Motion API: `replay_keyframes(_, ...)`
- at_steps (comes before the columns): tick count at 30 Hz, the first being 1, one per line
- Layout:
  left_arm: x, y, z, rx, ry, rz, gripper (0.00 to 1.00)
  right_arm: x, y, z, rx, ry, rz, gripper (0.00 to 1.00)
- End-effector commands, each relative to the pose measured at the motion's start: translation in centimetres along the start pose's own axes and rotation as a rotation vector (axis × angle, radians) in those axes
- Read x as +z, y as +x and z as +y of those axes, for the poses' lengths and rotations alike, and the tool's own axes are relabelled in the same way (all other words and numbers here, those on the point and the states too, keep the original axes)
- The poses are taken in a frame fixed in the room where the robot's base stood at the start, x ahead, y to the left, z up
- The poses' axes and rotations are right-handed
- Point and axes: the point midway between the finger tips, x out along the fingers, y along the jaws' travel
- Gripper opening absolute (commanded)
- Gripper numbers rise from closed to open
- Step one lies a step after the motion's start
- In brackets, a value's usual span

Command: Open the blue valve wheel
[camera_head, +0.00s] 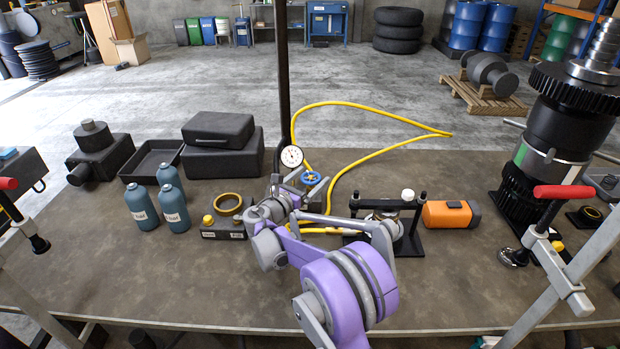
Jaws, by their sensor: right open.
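The blue valve wheel (311,178) is small and sits low on the pipework beside a round white dial gauge (291,156), near the middle of the table. My right gripper (303,190), at the end of my purple and grey arm, is open just below and left of the wheel. The gripper's fingers are small and partly mixed with the fittings behind them, so I cannot tell whether they touch the wheel. My left gripper is not in view.
A dark vertical post (283,80) rises behind the gauge. A yellow hose (375,108) loops on the table. A black press frame (416,225) and an orange case (450,214) stand to the right. Teal bottles (173,208) stand at left. The front table is mostly clear.

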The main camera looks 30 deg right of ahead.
Motion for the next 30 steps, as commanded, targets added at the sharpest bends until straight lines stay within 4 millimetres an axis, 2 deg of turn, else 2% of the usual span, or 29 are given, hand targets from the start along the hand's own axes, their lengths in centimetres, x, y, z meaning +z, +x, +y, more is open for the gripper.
replay_keyframes(2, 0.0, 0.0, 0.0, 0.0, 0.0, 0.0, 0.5, 0.0, 0.0, 0.0, 0.0, 0.0, 0.0, 1.0)
replay_keyframes(12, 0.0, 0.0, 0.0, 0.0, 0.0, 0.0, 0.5, 0.0, 0.0, 0.0, 0.0, 0.0, 0.0, 0.39)
replay_keyframes(15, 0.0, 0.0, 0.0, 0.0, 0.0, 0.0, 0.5, 0.0, 0.0, 0.0, 0.0, 0.0, 0.0, 0.24)
replay_keyframes(23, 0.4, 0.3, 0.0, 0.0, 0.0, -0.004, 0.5, -0.1, 0.0, -0.1, 0.033, -0.001, 0.0, 0.24)
replay_keyframes(30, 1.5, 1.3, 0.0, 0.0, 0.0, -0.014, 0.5, -0.2, 0.0, -0.3, 0.165, -0.002, 0.0, 0.24)
